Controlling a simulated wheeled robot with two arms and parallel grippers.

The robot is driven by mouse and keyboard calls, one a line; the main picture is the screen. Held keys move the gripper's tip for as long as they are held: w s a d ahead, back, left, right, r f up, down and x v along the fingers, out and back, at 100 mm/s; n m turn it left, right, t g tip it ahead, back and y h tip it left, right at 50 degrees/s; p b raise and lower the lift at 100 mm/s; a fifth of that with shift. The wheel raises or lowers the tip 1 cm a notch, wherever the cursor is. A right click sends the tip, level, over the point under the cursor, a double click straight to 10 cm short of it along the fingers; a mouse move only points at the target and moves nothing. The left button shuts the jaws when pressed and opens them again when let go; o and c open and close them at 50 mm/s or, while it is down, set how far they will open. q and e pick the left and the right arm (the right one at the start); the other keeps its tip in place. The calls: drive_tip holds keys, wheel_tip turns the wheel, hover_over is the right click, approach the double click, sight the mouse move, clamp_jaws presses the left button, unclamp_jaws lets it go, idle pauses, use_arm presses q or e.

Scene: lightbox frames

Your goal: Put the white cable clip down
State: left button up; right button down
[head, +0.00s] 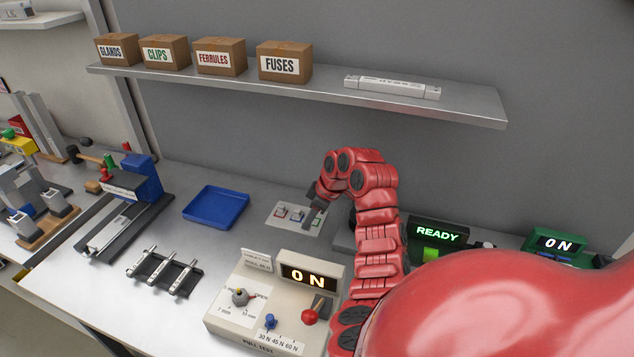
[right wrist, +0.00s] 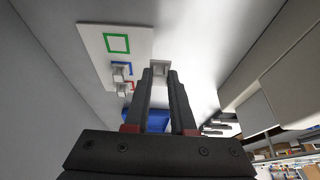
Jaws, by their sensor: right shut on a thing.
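My right gripper (head: 314,208) is low over the back of the bench, at the right part of a white card (head: 285,223). In the right wrist view its fingertips (right wrist: 160,74) are shut on the small white cable clip (right wrist: 159,66). The card (right wrist: 140,38) carries green, blue and red outlined squares. The green square (right wrist: 117,43) is empty. Two other pale clips stand at the blue square (right wrist: 120,71) and the red square (right wrist: 123,89). The held clip appears beside the card's edge; its height above the surface cannot be told. My left gripper is not in view.
A blue tray (head: 216,207) lies left of the card. A beige pull tester (head: 270,307) stands in front, and a READY device (head: 438,236) stands to the right. A shelf (head: 470,101) with boxes hangs above. Bench between tray and card is clear.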

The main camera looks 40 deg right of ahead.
drive_tip(key=p, duration=0.1)
hover_over(317, 222)
drive_tip(key=a, duration=0.1)
drive_tip(key=shift+s+a, duration=0.2)
drive_tip(key=shift+s, duration=0.2)
drive_tip(key=shift+w+d+f, duration=0.2)
drive_tip(key=shift+w+d, duration=0.15)
drive_tip(key=shift+d, duration=0.25)
drive_tip(key=shift+f+p, duration=0.55)
drive_tip(key=shift+p, duration=0.05)
wheel_tip(317, 222, down, 2)
drive_tip(key=shift+f+p, duration=0.1)
drive_tip(key=shift+p, duration=0.4)
drive_tip(key=shift+d+f, duration=0.1)
drive_tip(key=shift+f, duration=0.15)
drive_tip(key=shift+f+b, duration=0.25)
drive_tip(key=shift+b, duration=0.15)
drive_tip(key=c, duration=0.8)
unclamp_jaws()
drive_tip(key=shift+r, duration=0.1)
drive_tip(key=shift+o, duration=0.2)
